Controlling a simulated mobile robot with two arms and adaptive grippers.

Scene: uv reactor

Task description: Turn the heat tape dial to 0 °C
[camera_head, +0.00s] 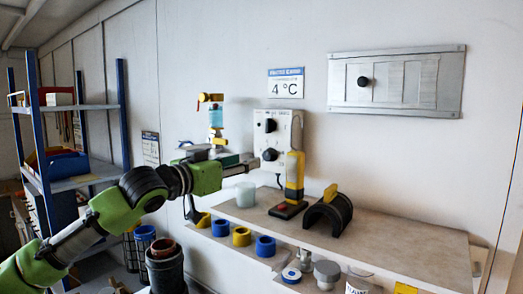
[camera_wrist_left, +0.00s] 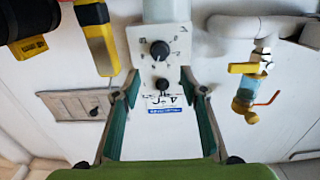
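The control box (camera_head: 281,140) is a pale panel on the wall with two black dials, an upper dial (camera_head: 271,126) and a lower dial (camera_head: 270,155). I cannot read which one is for the heat tape. A sign (camera_head: 286,87) above reads 4 °C. My left gripper (camera_head: 252,162) is just left of the lower dial. In the left wrist view, which is upside down, the open left gripper (camera_wrist_left: 158,75) has its fingers apart with nothing between them. The lower dial (camera_wrist_left: 160,50) shows beyond the fingertips, the upper dial (camera_wrist_left: 162,84) between the fingers. My right gripper is out of view.
A yellow-and-black handheld device (camera_head: 294,178) stands on the shelf (camera_head: 410,244) right of the box, near a black arched part (camera_head: 328,214). A translucent cup (camera_head: 246,194) stands below the gripper. A valve with yellow handle (camera_head: 211,98) is on the wall at left.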

